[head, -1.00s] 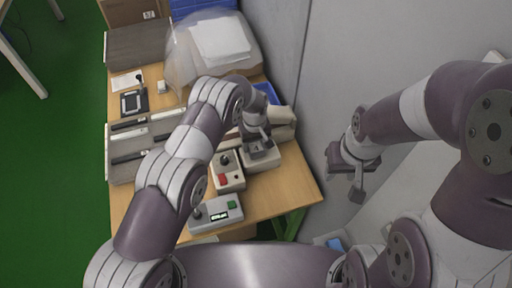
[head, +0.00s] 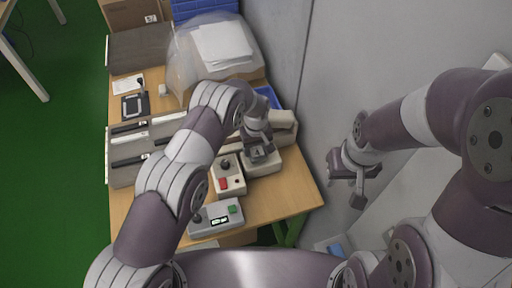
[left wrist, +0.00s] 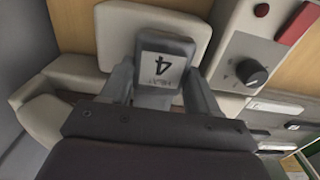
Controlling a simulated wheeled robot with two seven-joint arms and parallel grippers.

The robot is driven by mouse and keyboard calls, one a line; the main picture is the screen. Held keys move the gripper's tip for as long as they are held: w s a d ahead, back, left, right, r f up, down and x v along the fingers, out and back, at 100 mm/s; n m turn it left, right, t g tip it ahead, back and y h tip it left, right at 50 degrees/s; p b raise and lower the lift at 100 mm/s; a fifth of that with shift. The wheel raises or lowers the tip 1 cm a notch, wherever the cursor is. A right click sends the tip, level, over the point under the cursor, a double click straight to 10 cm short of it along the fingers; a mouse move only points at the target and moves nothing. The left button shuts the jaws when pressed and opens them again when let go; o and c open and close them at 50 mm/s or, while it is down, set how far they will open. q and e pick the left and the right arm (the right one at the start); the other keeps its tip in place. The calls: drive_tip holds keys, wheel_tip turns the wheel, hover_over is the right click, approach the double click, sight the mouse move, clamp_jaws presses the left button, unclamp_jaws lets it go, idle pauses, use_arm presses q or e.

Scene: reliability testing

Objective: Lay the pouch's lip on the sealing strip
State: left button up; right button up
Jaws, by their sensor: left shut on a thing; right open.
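My left gripper (head: 260,151) is shut on a small dark grey pouch (left wrist: 168,65) with a white label reading 4, upside down in the left wrist view. Both fingers (left wrist: 160,82) pinch its sides. The pouch is over the pale pad of a beige machine (head: 267,164), which also shows in the left wrist view (left wrist: 112,32). I cannot tell whether the pouch touches the pad. I cannot make out the sealing strip or the pouch's lip. My right gripper (head: 352,180) is open and empty beside the grey wall, off the table.
A control box (head: 227,177) with a knob and red button stands close beside the machine. A second box (head: 217,217) with a green button is nearer. Long grey units with dark bars (head: 127,162) lie at left. A clear bag with white sheets (head: 222,45) is at the back.

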sight(260, 160)
use_arm(q)
drive_tip(key=shift+f, duration=0.1)
idle(0.3)
drive_tip(key=shift+f+b, duration=0.1)
drive_tip(key=shift+b, duration=0.35)
drive_tip(key=o, duration=1.1)
drive_tip(key=shift+s+d+r+p, duration=0.25)
drive_tip(key=shift+s+r+p, duration=0.55)
drive_tip(key=shift+p, duration=0.4)
drive_tip(key=shift+s+d+r+p, duration=0.2)
drive_tip(key=shift+s+r+p, duration=0.15)
drive_tip(key=shift+s+p, duration=0.25)
drive_tip(key=shift+s+d+r+p, duration=0.2)
drive_tip(key=shift+s+r+p, duration=0.1)
drive_tip(key=shift+s+p, duration=0.3)
drive_tip(key=shift+s+d+r, duration=0.1)
drive_tip(key=shift+s, duration=0.35)
